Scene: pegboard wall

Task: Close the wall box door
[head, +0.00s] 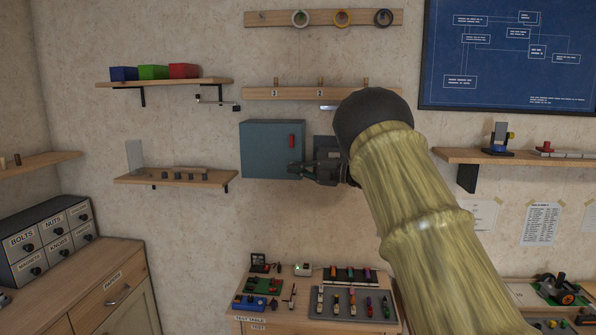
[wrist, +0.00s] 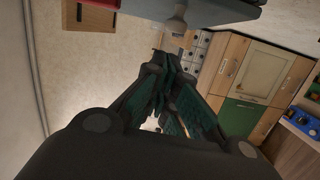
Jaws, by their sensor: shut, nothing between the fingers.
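The wall box (head: 258,150) is a teal, box-shaped cabinet on the wall, left of my arm in the head view. Its front carries a red upright handle (head: 291,141) near the right edge. The front looks flat to the wall or nearly so; I cannot tell whether a small gap is left. My gripper (head: 297,170) is at the box's lower right corner, below the handle, shut and empty. I cannot tell whether it touches the door. In the wrist view the shut fingers (wrist: 172,58) point towards a grey-blue panel edge (wrist: 205,12) at the top.
A shelf with small blocks (head: 168,82) is up left of the box, and a lower shelf (head: 175,180) is at its left. A peg rail (head: 290,93) runs above. A bench with toy parts (head: 315,300) stands below. My arm covers the wall at right.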

